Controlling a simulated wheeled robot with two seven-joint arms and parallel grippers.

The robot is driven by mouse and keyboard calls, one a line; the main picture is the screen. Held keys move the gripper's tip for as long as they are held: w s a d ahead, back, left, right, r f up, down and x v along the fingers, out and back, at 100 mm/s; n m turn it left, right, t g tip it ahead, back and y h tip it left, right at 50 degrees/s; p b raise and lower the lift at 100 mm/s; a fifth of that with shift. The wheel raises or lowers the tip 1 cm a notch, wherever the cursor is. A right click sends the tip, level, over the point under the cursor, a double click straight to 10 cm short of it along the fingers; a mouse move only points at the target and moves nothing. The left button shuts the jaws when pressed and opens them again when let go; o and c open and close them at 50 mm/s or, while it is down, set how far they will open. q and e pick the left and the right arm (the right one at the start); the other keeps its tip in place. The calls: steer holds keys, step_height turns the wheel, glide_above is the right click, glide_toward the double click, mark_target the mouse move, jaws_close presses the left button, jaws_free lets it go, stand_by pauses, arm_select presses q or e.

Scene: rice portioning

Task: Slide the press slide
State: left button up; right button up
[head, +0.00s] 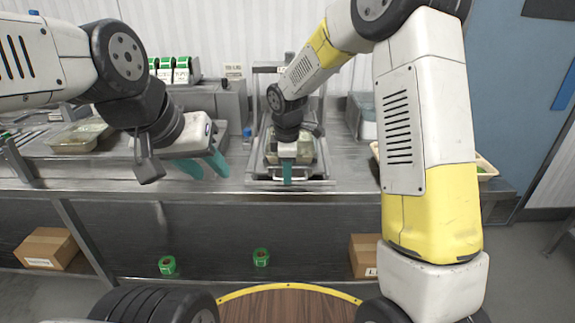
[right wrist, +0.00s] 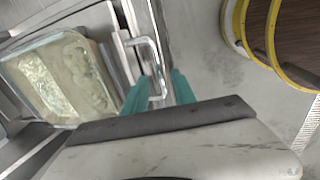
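The press slide (head: 262,170) is a metal tray at the middle of the bench, with a clear tub of pale rice (right wrist: 62,75) on it. Its silver bar handle (right wrist: 153,52) is at the front edge. In the right wrist view, my right gripper (right wrist: 159,78) has its teal fingers on either side of the handle, with small gaps showing, so it looks open. In the head view, my right gripper (head: 287,172) points down at the slide's front. My left gripper (head: 203,166) is open and empty at the bench's front edge, left of the slide.
Another tub (head: 78,137) stands on the bench at the left. Green-labelled packs (head: 180,70) stand at the back. Cardboard boxes (head: 47,248) and green rolls (head: 167,265) are on the lower shelf. A round wooden top (head: 290,307) is at the bottom.

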steer(key=shift+f, duration=0.45)
jaws_close()
stand_by(1.1)
